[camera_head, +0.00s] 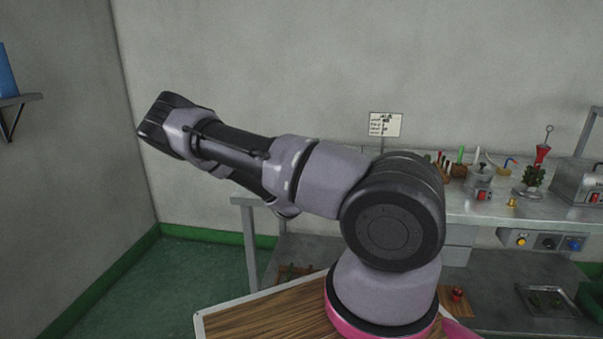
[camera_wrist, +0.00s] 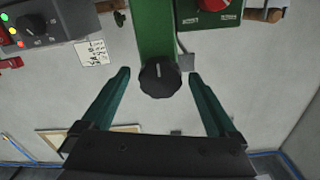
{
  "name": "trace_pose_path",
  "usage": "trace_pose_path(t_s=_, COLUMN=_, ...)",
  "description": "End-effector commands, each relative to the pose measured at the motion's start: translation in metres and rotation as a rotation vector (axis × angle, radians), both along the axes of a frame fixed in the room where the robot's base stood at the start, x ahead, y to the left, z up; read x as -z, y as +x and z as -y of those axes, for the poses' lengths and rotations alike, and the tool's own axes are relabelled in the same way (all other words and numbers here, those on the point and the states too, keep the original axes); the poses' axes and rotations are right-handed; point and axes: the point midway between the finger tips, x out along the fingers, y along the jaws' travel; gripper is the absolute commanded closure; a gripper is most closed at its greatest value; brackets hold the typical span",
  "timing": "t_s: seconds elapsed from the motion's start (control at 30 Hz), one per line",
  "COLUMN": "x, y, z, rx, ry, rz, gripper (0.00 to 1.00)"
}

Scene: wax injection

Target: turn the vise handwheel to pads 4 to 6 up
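A round black knob (camera_wrist: 160,79) with a short white mark sits at the end of a green post (camera_wrist: 155,30) in the wrist view. It is the only thing there that could be the vise handwheel. The mark points nearly straight up in the picture. My gripper (camera_wrist: 159,75) is open. Its two dark green fingers stand on the left and right of the knob, with a gap on each side. I cannot tell their exact depth to it. No numbered pads can be made out. The head view shows my arm, but neither the gripper nor the knob can be made out.
The wrist view shows a grey control box (camera_wrist: 40,20) with lit buttons, a white label card (camera_wrist: 91,52) and a green box with a red part (camera_wrist: 210,12). In the head view, a metal workbench (camera_head: 480,208) with several tools stands at the right.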

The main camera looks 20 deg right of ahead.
Motion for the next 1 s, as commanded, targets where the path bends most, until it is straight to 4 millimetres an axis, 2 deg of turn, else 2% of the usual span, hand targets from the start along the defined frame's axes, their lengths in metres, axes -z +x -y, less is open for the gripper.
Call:
trace_pose_path(t_s=0.27, x=-0.001, y=-0.006, z=-0.005, rx=-0.002, ry=-0.001, rz=0.001, gripper=0.06)
trace_pose_path(t_s=0.7, x=0.0, y=-0.073, z=-0.051, rx=-0.003, ry=-0.002, rz=-0.001, gripper=0.06)
trace_pose_path(t_s=0.83, x=0.0, y=-0.085, z=-0.058, rx=-0.002, ry=-0.001, rz=0.0, gripper=0.06)
trace_pose_path(t_s=1.0, x=0.0, y=-0.09, z=-0.061, rx=0.0, ry=-0.001, rz=0.001, gripper=0.06)
